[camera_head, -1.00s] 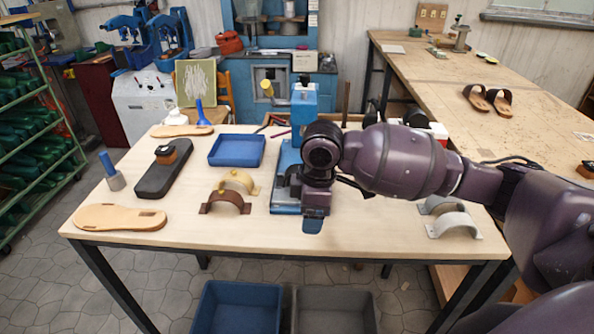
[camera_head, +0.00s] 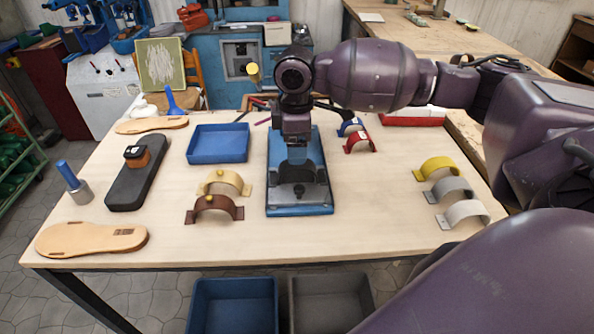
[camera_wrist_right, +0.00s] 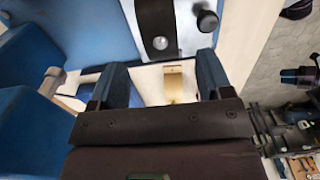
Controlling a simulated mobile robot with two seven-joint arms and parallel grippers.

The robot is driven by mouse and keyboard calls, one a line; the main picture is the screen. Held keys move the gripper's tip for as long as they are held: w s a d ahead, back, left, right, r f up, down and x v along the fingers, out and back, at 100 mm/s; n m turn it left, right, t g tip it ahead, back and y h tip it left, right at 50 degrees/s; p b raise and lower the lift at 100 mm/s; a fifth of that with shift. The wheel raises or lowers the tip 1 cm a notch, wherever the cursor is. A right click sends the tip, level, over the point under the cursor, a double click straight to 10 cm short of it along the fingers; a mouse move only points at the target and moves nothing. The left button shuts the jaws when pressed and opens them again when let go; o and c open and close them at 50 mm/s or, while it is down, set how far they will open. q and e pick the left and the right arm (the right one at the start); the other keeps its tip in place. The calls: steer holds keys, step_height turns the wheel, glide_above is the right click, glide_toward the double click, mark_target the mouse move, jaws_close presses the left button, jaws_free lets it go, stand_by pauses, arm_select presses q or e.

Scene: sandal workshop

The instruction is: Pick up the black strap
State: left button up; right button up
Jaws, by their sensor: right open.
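I cannot clearly pick out a black strap in the head view. In the right wrist view a dark strip (camera_wrist_right: 155,27) with a round silver stud lies on a metal plate; I cannot tell if it is the black strap. My right gripper (camera_head: 297,154) is over the blue-based press (camera_head: 300,209) in the middle of the table. In the right wrist view its two fingers (camera_wrist_right: 162,84) are apart, with nothing held between them. The dark strip lies beyond the fingertips. My arm hides part of the table behind the press. My left gripper is out of view.
Brown (camera_head: 214,206) and tan (camera_head: 224,181) straps sit left of the press. Blue (camera_head: 350,126) and red (camera_head: 358,141) straps sit behind it. Yellow (camera_head: 436,167), grey (camera_head: 449,187) and white (camera_head: 463,211) straps stand at right. A blue tray (camera_head: 218,144) is at back left.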

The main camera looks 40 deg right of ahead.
mark_target(285, 166)
steer(key=shift+s+d+f, duration=0.1)
steer(key=shift+s+f, duration=0.05)
steer(key=shift+f, duration=2.7)
steer(key=c, duration=1.1)
steer(key=shift+o, duration=0.2)
steer(key=shift+r, duration=0.2)
